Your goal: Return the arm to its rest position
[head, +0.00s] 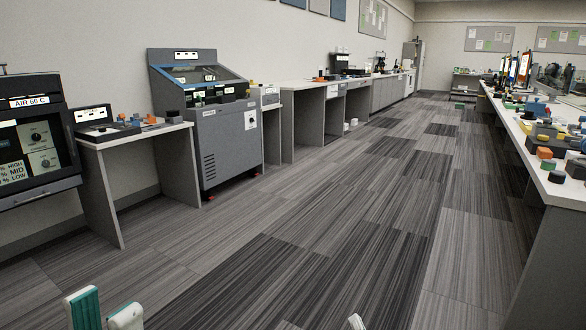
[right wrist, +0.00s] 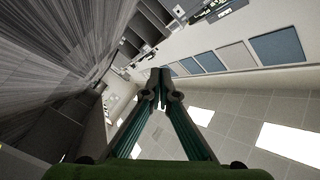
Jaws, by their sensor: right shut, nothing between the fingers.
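My left gripper (head: 106,311) shows at the bottom left of the head view, with its two green and white fingers apart and nothing between them. Only a small pale tip of my right gripper (head: 356,322) shows at the bottom edge of the head view. In the right wrist view my right gripper (right wrist: 160,78) has its fingertips together with nothing between them. That view is tilted and shows ceiling, wall and floor around the fingers. The rest of both arms is hidden.
A wide striped carpet aisle (head: 330,230) is clear ahead. On the left stand an oven (head: 35,140), a small table (head: 135,133), a grey machine (head: 208,120) and a long bench. A long white bench (head: 565,190) with many small parts runs along the right.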

